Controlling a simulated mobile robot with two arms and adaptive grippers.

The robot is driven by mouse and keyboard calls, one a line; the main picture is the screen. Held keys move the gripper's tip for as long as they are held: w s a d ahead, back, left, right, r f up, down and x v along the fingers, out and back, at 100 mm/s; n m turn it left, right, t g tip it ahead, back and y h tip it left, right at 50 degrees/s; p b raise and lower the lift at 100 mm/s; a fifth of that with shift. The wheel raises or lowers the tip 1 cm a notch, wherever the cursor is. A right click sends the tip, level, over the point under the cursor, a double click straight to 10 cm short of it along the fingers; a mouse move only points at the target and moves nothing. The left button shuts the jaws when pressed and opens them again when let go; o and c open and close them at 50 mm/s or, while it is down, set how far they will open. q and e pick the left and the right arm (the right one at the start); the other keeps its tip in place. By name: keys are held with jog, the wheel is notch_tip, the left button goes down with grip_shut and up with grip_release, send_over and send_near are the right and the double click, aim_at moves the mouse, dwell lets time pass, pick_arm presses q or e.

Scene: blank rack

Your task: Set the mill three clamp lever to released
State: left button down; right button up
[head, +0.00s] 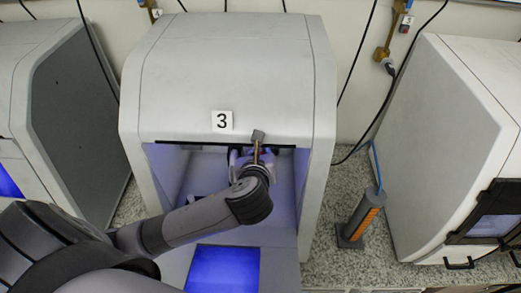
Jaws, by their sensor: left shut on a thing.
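Mill three (165,85) is the pale machine in the middle of the head view, with a "3" label (222,121) above its open front. Its clamp lever (258,137) shows as a short brass stem with a grey block at its top end, standing roughly upright at the upper edge of the opening. My left gripper (257,159) reaches into the opening and is shut on the lever, below the block. My wrist hides the fingertips and the lever's lower part. My right gripper is out of view.
A blue-lit panel (223,270) lies below my left arm. Similar machines stand at left (70,105) and right (440,135). A dark post with an orange strip (360,220) stands on the speckled counter (385,262) to the right. Cables hang along the wall.

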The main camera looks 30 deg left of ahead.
pick_arm(q)
jog(key=shift+d+r+g+h, duration=0.1)
jog(key=shift+r+g+h, duration=0.2)
jog(key=shift+r, duration=0.05)
dwell(0.3)
jog(key=c, duration=2)
grip_release()
jog(key=shift+o, duration=1.2)
jog(key=shift+s+d+r, duration=0.1)
jog(key=shift+s+d, duration=0.05)
jog(key=shift+s, duration=0.05)
jog(key=shift+w, duration=0.1)
jog(key=v, duration=0.7)
jog(key=shift+s+d, duration=0.1)
jog(key=shift+s, duration=0.1)
